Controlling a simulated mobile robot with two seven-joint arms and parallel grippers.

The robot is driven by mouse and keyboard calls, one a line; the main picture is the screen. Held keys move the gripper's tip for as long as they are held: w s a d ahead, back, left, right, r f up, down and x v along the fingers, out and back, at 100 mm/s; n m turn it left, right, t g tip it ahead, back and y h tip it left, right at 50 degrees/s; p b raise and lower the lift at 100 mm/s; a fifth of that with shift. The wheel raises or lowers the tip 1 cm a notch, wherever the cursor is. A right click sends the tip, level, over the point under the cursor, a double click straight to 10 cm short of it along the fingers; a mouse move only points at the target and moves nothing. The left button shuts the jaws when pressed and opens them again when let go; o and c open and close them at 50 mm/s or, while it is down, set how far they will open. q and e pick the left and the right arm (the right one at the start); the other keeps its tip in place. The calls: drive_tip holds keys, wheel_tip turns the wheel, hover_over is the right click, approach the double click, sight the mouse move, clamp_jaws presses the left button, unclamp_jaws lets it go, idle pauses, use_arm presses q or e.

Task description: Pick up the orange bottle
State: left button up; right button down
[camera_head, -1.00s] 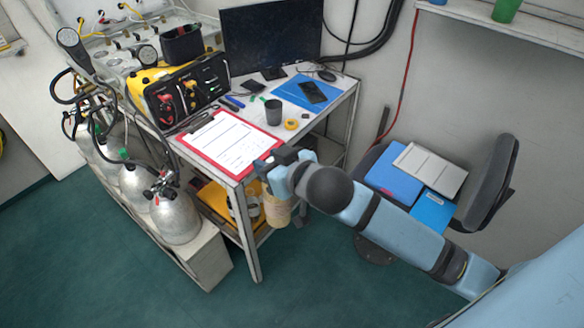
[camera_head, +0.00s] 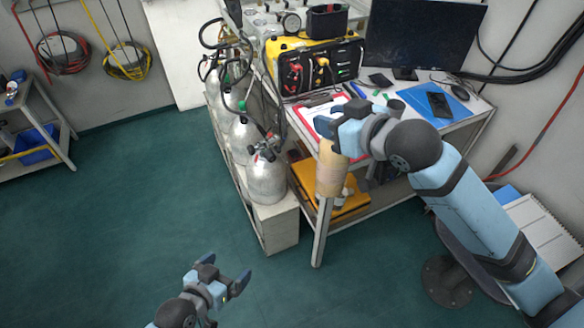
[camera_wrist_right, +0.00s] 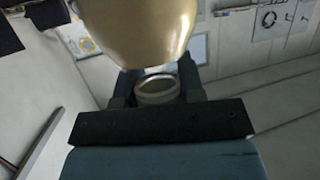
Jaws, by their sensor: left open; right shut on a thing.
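The bottle (camera_head: 331,176) is a pale orange-tan cylinder in the head view. It hangs below my right gripper (camera_head: 335,132), beside the desk's front left corner. My right gripper is shut on its upper end. In the right wrist view the smooth tan body of the bottle (camera_wrist_right: 138,28) fills the top, with a pale ring at its neck (camera_wrist_right: 157,88) between the fingers. The gripper hides part of the neck. My left gripper (camera_head: 226,274) is open and empty, low over the green floor, apart from everything.
The desk (camera_head: 465,128) carries a red clipboard (camera_head: 306,119), a yellow-black air panel (camera_head: 313,68) and a monitor (camera_head: 420,35). Silver cylinders (camera_head: 266,181) stand left of it on a pale base. A chair is at the lower right. The floor (camera_head: 150,190) at left is clear.

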use_arm(q)
drive_tip(key=w+d+r+m+g+h, duration=0.1)
drive_tip(key=w+d+r+m+h, duration=0.35)
drive_tip(key=w+d+r, duration=0.3)
use_arm(e)
drive_tip(key=shift+w, duration=0.15)
use_arm(q)
drive_tip(key=m+g+h, duration=0.4)
drive_tip(key=m+h, duration=0.1)
drive_tip(key=h, duration=0.2)
approach(335, 166)
wheel_tip(335, 166, down, 4)
drive_tip(key=w, duration=0.3)
drive_tip(key=x, duration=1.1)
drive_tip(key=c, duration=1.2)
drive_tip(key=shift+c, duration=0.7)
use_arm(e)
drive_tip(key=c, duration=0.7)
unclamp_jaws()
drive_tip(key=shift+o, duration=0.2)
